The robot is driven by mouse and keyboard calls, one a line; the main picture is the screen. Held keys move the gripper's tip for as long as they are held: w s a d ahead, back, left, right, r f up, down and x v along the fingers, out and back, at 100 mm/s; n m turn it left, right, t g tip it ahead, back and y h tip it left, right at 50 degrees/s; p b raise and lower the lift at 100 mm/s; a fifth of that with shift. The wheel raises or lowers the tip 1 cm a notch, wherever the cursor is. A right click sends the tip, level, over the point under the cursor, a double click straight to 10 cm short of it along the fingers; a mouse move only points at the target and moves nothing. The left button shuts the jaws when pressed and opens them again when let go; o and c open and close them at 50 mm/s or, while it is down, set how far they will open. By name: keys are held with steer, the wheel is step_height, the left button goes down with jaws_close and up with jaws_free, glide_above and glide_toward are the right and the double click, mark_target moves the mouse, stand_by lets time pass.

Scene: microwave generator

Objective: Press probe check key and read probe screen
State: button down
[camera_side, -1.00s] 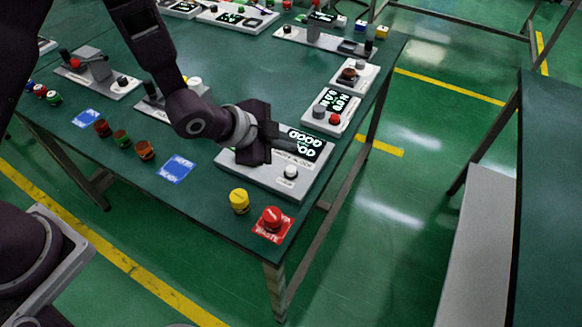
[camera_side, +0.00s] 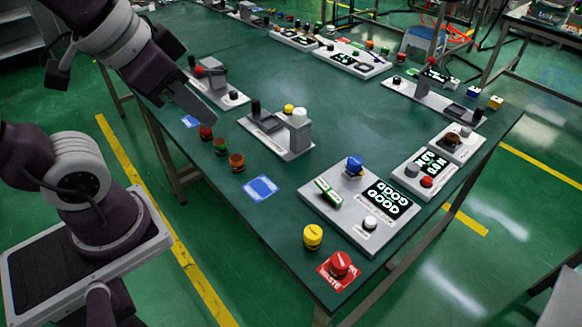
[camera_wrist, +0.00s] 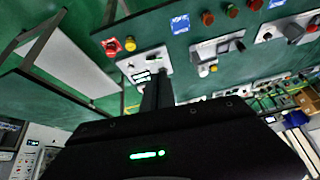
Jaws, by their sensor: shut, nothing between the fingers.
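My gripper (camera_side: 208,115) is shut and empty, held above the table's left edge in the side view. Its dark fingers also show in the wrist view (camera_wrist: 157,92). A grey panel (camera_side: 318,212) near the table's front corner carries a lit black screen (camera_side: 388,201), a white key (camera_side: 370,223), a blue knob (camera_side: 354,166) and a small green-and-white piece (camera_side: 328,191). The screen seems to show GOOD on two lines, turned in the picture. A second lit screen (camera_side: 432,161) stands on a panel behind it; its text is unclear. I cannot tell which screen is the probe's.
A yellow button (camera_side: 313,236) and a red button (camera_side: 340,264) on a red waste mat stand at the front corner. A blue mat (camera_side: 260,188) and several coloured cylinders (camera_side: 237,162) line the left edge. A grey fixture (camera_side: 277,138) stands behind them.

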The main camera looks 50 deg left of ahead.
steer(key=s, duration=0.1)
steer(key=s+n, duration=0.1)
steer(key=s, duration=0.1)
steer(key=shift+s+a+f, duration=0.1)
steer(key=shift+s+a, duration=0.05)
steer(key=shift+s, duration=0.1)
stand_by(2.1)
